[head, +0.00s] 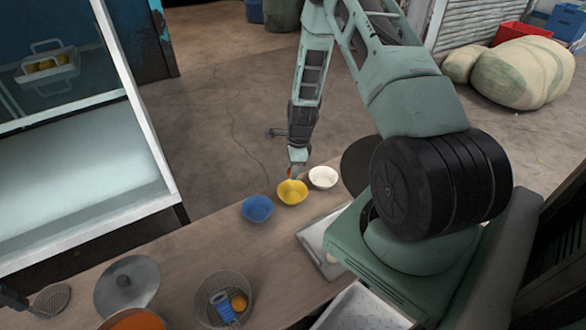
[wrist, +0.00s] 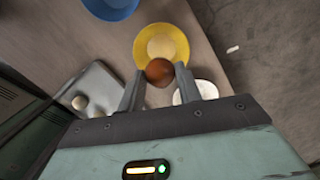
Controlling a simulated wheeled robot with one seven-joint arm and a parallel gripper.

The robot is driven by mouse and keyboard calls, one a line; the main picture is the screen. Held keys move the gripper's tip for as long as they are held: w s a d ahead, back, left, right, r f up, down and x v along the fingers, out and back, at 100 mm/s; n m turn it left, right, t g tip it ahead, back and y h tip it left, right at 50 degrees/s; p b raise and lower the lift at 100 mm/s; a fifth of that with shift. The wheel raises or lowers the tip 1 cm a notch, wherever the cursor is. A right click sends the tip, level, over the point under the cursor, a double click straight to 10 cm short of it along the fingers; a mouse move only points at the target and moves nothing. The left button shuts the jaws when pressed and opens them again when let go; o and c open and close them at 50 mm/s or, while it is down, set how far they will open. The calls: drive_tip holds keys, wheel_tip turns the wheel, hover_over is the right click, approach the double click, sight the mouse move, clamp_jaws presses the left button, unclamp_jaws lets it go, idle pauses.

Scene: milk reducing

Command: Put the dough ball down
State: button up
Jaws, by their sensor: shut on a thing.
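My gripper (wrist: 160,78) is shut on a reddish-brown ball (wrist: 160,71), which shows between the two fingertips. In the head view my gripper (head: 295,172) points down over the yellow bowl (head: 292,196), with a small orange-red spot at its tip. In the wrist view the ball overlaps the near rim of the yellow bowl (wrist: 142,50). I cannot tell how high above the bowl it is. A pale round shape (wrist: 160,45) shows inside that bowl. Another pale ball (wrist: 80,102) lies on a grey tray (wrist: 97,80).
A blue bowl (head: 257,208) stands left of the yellow bowl and a white bowl (head: 323,178) to its right. A wire basket (head: 205,300) with blue and orange things, a metal lid (head: 127,285) and an orange-filled pan (head: 135,322) occupy the table's left part.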

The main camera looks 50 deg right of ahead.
drive_tip(key=b, duration=0.7)
hover_over(293, 197)
drive_tip(key=shift+s+f, duration=0.1)
drive_tip(key=shift+f, duration=4.55)
drive_tip(key=o, duration=0.8)
drive_tip(key=shift+r, duration=0.1)
wheel_tip(293, 197, up, 7)
drive_tip(key=p, duration=0.6)
